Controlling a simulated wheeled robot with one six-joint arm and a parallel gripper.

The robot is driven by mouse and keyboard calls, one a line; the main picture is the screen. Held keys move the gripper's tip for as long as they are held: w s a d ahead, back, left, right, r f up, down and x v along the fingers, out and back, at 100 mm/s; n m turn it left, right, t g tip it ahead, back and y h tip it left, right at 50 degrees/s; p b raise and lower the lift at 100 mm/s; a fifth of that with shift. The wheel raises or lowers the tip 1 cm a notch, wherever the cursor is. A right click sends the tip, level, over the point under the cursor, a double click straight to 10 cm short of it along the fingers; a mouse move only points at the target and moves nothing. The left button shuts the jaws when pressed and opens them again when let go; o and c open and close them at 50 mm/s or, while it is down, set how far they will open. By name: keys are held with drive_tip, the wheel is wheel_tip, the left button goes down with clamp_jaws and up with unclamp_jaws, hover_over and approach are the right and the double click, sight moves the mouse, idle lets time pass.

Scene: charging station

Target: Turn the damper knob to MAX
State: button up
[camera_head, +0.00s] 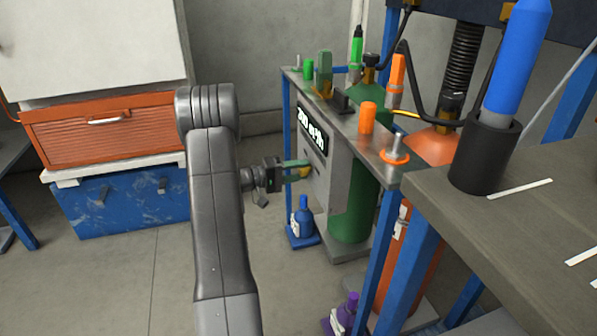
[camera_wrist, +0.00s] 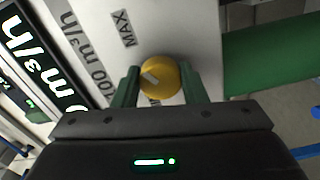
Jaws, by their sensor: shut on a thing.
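The yellow damper knob (camera_wrist: 160,77) sits on a pale grey panel (camera_wrist: 185,25). Its white mark slants, with one end toward the upper left of the wrist view. The MAX label (camera_wrist: 123,28) is above and left of the knob; another label below it is mostly hidden by my gripper. My gripper (camera_wrist: 161,84) has its green fingers on both sides of the knob and is shut on it. In the head view, my gripper (camera_head: 297,170) reaches the panel from the left, and the knob (camera_head: 306,173) shows only in small part.
A black display (camera_head: 312,132) with white characters is above the knob. A metal shelf (camera_head: 340,122) with bottles and tools stands over the panel. A green cylinder (camera_head: 352,205) and a small blue bottle (camera_head: 302,217) are near it. Open floor lies left of the panel.

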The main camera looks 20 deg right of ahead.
drive_tip(key=shift+m, duration=0.4)
drive_tip(key=o, duration=1)
drive_tip(key=shift+c, duration=0.2)
drive_tip(key=shift+a, duration=0.15)
drive_tip(key=a+p, duration=0.3)
drive_tip(key=a, duration=1)
drive_tip(key=shift+w+a+p, duration=0.3)
drive_tip(key=shift+w+p, duration=0.05)
drive_tip(key=shift+p, duration=0.05)
drive_tip(key=shift+d, duration=0.1)
drive_tip(key=d+b, duration=0.1)
drive_tip(key=d, duration=0.3)
drive_tip(key=d+b, duration=0.1)
drive_tip(key=d, duration=0.4)
drive_tip(key=d+b, duration=0.2)
drive_tip(key=d, duration=0.2)
drive_tip(key=shift+s+d, duration=0.4)
